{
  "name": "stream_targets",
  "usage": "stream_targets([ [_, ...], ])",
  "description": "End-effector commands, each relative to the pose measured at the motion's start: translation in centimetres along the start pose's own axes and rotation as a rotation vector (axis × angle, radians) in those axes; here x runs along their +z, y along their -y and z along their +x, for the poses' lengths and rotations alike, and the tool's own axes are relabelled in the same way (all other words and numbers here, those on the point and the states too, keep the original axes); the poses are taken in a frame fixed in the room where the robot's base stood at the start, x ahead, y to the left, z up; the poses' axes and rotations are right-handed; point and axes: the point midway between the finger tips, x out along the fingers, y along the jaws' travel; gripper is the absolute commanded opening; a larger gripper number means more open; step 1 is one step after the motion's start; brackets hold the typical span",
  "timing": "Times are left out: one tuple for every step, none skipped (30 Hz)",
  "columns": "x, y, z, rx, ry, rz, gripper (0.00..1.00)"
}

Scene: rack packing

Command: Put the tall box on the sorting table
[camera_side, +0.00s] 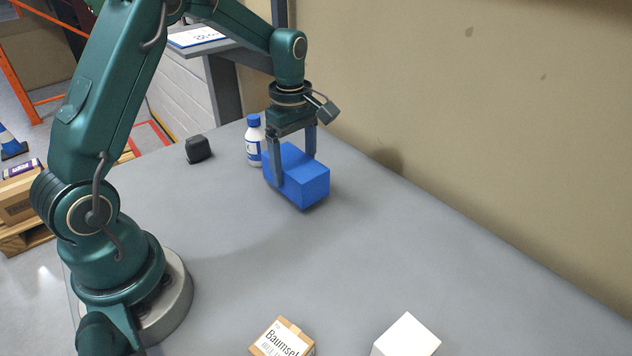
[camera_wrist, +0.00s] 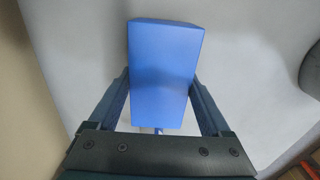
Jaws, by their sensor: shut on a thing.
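A plain blue box (camera_side: 306,186) is between the fingers of my gripper (camera_side: 294,166), toward the far end of the grey table (camera_side: 400,250). My gripper points down and is shut on the box, one finger on each side. The box's longer side runs level. It lies at or just above the tabletop; I cannot tell if it touches. In the wrist view the blue box (camera_wrist: 163,70) reaches out beyond both fingers. Which box the task calls tall is not marked.
A white bottle with a blue cap (camera_side: 254,142) stands close behind the blue box. A small black object (camera_side: 198,149) is left of it. A cardboard box (camera_side: 282,338) and a white box (camera_side: 407,338) are at the front. A wall (camera_side: 480,110) borders the right; the table's middle is clear.

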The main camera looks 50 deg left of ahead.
Motion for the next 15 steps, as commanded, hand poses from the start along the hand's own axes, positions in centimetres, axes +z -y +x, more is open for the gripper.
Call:
stream_targets([
  [0.0,-0.1,-0.9,0.007,-0.001,0.0,0.0],
  [0.0,-0.2,-1.5,0.008,-0.002,0.0,0.0],
  [0.0,-0.2,-2.4,0.01,-0.002,0.0,0.0],
  [-0.6,0.3,-2.7,0.006,-0.002,-0.005,0.0],
  [-1.2,0.8,-3.1,0.006,-0.002,-0.009,0.0],
  [-2.0,1.4,-3.6,0.006,-0.002,-0.01,0.0],
  [-2.5,1.8,-4.0,0.005,-0.002,-0.01,0.0],
  [-3.1,2.2,-4.4,0.005,-0.002,-0.01,0.0],
  [-3.7,2.8,-4.9,0.006,-0.002,-0.01,0.0],
  [-4.2,3.2,-5.3,0.005,-0.002,-0.009,0.0],
  [-4.6,3.5,-5.6,0.005,-0.002,-0.009,0.0],
  [-5.2,3.9,-6.0,0.005,-0.002,-0.008,0.0],
  [-5.6,4.3,-6.3,0.004,-0.002,-0.008,0.0],
  [-5.9,4.6,-6.6,0.003,-0.002,-0.007,0.0],
  [-6.5,4.9,-7.0,0.004,-0.002,-0.007,0.0],
])
